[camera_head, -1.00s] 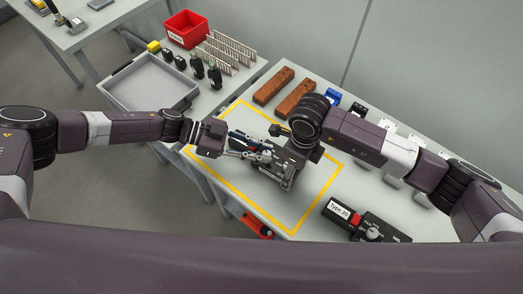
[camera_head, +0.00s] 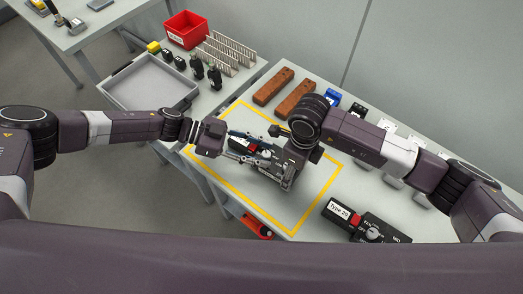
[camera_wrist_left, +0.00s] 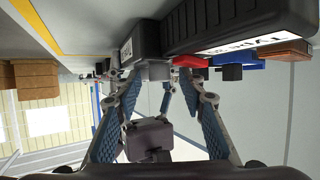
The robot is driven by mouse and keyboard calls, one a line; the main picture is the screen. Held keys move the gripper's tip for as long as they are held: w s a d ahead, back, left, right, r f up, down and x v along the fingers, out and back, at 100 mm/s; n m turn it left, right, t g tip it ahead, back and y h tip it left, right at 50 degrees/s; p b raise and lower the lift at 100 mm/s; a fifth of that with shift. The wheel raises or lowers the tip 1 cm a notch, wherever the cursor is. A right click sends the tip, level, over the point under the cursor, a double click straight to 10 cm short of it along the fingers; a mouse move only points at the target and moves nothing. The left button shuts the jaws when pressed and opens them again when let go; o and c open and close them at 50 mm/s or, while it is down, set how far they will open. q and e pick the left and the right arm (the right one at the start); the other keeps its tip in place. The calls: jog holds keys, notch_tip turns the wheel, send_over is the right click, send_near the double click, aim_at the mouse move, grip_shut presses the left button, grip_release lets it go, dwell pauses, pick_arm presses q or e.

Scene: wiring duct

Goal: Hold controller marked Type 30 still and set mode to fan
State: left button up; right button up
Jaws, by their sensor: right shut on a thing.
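The black controller (camera_head: 246,151) lies inside the yellow frame on the table, largely hidden by both grippers in the head view. In the left wrist view, a dark controller body (camera_wrist_left: 245,22) with a partly legible "TYPE" label and a red part (camera_wrist_left: 190,62) is close up, upside down. My right gripper (camera_head: 278,178) is shut on the controller from the right. My left gripper (camera_head: 263,148) is open, its blue-padded fingers (camera_wrist_left: 156,84) spread just short of a small grey knob-like part (camera_wrist_left: 155,70). Its mode setting cannot be read.
Another controller marked Type 20 (camera_head: 340,212) lies at the lower right. Brown blocks (camera_head: 296,98) lie behind the yellow frame (camera_head: 312,209). A grey tray (camera_head: 150,84) and a red bin (camera_head: 187,29) stand to the left. The front part of the framed area is clear.

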pick_arm(q)
jog(key=v, duration=1.1)
jog(key=shift+a, duration=0.4)
jog(key=shift+r, duration=0.1)
pick_arm(e)
jog(key=o, duration=1.4)
jog(key=shift+o, duration=0.2)
